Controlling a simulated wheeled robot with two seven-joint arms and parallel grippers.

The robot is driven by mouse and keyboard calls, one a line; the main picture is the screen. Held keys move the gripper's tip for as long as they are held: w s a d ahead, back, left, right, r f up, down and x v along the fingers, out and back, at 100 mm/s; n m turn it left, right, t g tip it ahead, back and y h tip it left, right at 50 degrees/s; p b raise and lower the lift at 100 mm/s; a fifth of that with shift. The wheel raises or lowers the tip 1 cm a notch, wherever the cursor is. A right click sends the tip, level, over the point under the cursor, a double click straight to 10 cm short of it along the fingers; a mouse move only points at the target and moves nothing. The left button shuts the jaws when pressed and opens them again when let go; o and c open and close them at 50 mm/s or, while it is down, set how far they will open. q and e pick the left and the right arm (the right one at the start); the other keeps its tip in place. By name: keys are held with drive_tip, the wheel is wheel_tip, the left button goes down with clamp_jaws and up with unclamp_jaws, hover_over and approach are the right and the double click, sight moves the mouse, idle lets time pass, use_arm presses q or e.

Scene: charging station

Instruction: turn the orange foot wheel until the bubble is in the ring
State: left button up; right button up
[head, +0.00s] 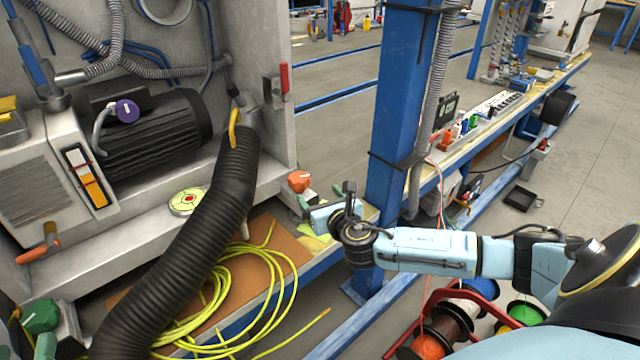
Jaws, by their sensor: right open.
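The orange foot wheel (299,181) sits at the right front corner of the grey machine housing, above the bench edge. A round level (187,201) with a yellow-green face and a red ring lies on the machine's ledge, left of the black hose. It is too small to tell where its bubble sits. My right gripper (313,211) comes in from the right, just below and right of the orange wheel. It is open, with its fingers partly hidden by the wrist; I cannot tell whether it touches the wheel.
A thick black corrugated hose (205,215) runs down beside the level. Yellow cable (250,285) lies coiled on the bench. A blue post (397,110) stands close behind my right wrist. A green knob (41,316) is at the lower left. Cable reels (450,320) stand below my right arm.

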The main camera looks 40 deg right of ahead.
drive_tip(key=shift+s+a+r+n+g+y+p, duration=0.15)
drive_tip(key=shift+r+g+y+p, duration=0.3)
drive_tip(key=shift+r, duration=0.3)
drive_tip(key=shift+w+a+r+n+g+y+p, duration=0.15)
drive_tip(key=shift+r+g+y+p, duration=0.1)
drive_tip(key=shift+r+g+p, duration=0.4)
drive_tip(key=shift+s+d+r, duration=0.1)
